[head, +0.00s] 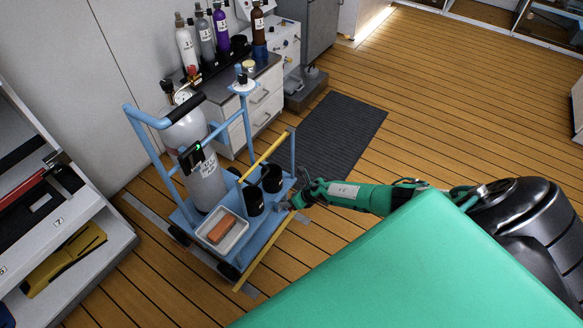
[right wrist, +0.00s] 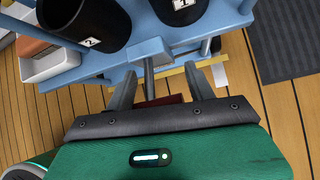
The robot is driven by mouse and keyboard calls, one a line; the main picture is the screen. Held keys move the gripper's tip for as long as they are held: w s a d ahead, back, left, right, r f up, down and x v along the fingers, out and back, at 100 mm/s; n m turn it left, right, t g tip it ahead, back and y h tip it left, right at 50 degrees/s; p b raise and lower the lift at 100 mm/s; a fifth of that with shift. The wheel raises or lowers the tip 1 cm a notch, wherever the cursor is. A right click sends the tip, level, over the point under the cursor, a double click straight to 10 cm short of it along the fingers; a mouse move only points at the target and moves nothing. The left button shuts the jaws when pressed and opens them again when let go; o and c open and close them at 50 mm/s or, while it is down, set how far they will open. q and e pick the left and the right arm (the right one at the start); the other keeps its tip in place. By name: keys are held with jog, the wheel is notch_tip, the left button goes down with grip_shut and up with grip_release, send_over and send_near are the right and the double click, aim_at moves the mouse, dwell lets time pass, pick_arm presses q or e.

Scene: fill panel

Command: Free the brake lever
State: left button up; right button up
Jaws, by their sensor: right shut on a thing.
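The cart (head: 262,240) is a light blue trolley bearing a grey gas cylinder (head: 207,188). My right gripper (head: 296,203) reaches from the right to its low right edge. In the right wrist view, my right gripper (right wrist: 162,80) has its fingers set wide, with a dark red piece (right wrist: 163,100) between them. It appears shut on this piece. A grey upright bar (right wrist: 149,78) hangs from the cart edge between the fingers, near a yellow strip (right wrist: 177,99). I cannot tell which of these is the brake lever. My left gripper is out of view.
Black cups (head: 272,179) and a white tray (head: 222,234) with an orange-brown block (head: 222,229) stand on the cart deck. A drawer cabinet (head: 262,100) with bottles stands behind. A shelf unit (head: 90,235) is at left. A dark mat (head: 345,125) lies on open wooden floor.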

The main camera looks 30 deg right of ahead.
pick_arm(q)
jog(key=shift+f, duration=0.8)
pick_arm(e)
jog(key=shift+s+a+f+g, duration=0.15)
jog(key=shift+s+a, duration=0.05)
jog(key=shift+a, duration=0.35)
jog(key=shift+s+a+f+g, duration=0.1)
jog(key=shift+s+a+g, duration=0.1)
jog(key=shift+a, duration=0.3)
jog(key=o, duration=1.6)
jog(key=shift+r, duration=0.1)
jog(key=shift+o, duration=0.5)
jog(key=shift+w, duration=0.15)
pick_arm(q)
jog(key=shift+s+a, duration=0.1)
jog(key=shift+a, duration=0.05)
pick_arm(e)
jog(key=shift+w+d, duration=0.1)
jog(key=shift+d+r, duration=0.1)
jog(key=shift+d, duration=0.1)
